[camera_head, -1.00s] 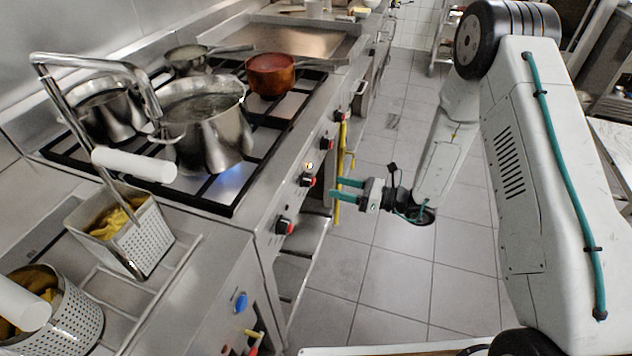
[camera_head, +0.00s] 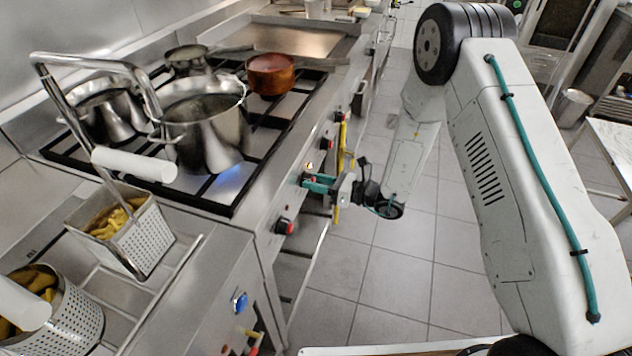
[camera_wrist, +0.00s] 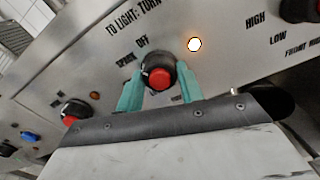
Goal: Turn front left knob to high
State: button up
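The stove's front panel carries a row of black knobs with red faces. One knob (camera_wrist: 158,72) sits between the two teal fingers of my gripper (camera_wrist: 161,78) in the wrist view, with an "OFF" mark above it. My fingers are apart, one on each side of this knob; I cannot tell whether they touch it. In the head view my gripper (camera_head: 318,183) is at the panel and partly covers this knob. A lit lamp (camera_wrist: 194,44) glows beside it. Another knob (camera_head: 284,227) sits nearer, also in the wrist view (camera_wrist: 75,110).
A large steel pot (camera_head: 208,135) stands over a blue flame. A copper pot (camera_head: 270,75) stands farther back. Two more knobs (camera_head: 326,145) (camera_head: 340,116) lie farther along the panel. Fryer baskets (camera_head: 120,225) are at the left. The tiled floor (camera_head: 400,275) is free.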

jog(key=c, duration=0.3)
jog(key=shift+n, duration=4.9)
jog(key=o, duration=1)
jog(key=shift+c, duration=0.2)
